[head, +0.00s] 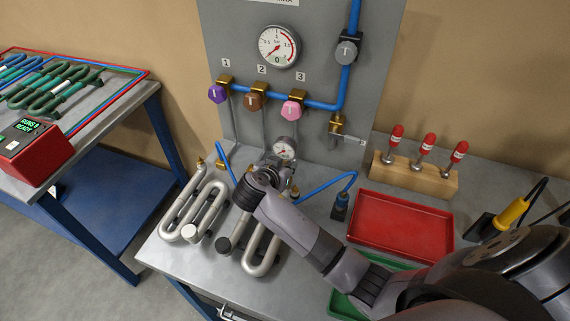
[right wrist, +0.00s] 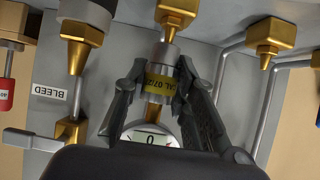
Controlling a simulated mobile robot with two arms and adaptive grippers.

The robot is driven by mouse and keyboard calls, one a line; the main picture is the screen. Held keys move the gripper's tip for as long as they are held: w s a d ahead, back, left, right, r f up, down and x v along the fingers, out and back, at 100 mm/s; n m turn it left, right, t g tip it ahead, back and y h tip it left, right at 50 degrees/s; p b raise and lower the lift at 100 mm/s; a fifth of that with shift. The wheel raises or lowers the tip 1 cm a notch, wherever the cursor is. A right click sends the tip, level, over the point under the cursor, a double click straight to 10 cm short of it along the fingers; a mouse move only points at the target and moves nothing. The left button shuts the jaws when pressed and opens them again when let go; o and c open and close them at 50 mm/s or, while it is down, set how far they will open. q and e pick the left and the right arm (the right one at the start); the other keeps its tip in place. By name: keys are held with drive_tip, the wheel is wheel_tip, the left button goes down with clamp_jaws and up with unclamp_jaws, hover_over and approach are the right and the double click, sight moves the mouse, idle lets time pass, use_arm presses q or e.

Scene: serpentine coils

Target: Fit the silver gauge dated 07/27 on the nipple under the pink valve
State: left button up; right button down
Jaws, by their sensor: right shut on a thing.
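The pink valve (head: 293,108) is on the grey panel under the number 3. My right gripper (right wrist: 165,85) is shut on the silver gauge (head: 285,148), below and slightly left of that valve in the head view. In the right wrist view, a yellow tag (right wrist: 158,83) on the gauge's stem reads "CAL 07/2", its last digit hidden by a finger. The stem's silver collar (right wrist: 164,52) lines up with a brass fitting (right wrist: 178,14); I cannot tell whether they touch or whether this fitting is the nipple. My left gripper is out of view.
A purple valve (head: 217,94) and a brown valve (head: 253,101) are left of the pink one. Silver coils (head: 190,215) lie on the bench under my right arm. A red tray (head: 404,193) and a wooden block (head: 432,181) with red-topped pieces stand to the right.

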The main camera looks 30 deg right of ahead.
drive_tip(key=shift+f, duration=0.4)
drive_tip(key=shift+f+b, duration=0.1)
drive_tip(key=shift+b, duration=0.2)
drive_tip(key=shift+f+b, duration=0.3)
drive_tip(key=c, duration=1.2)
unclamp_jaws()
drive_tip(key=shift+c, duration=0.2)
drive_tip(key=shift+s+a, duration=0.1)
drive_tip(key=v, duration=1.2)
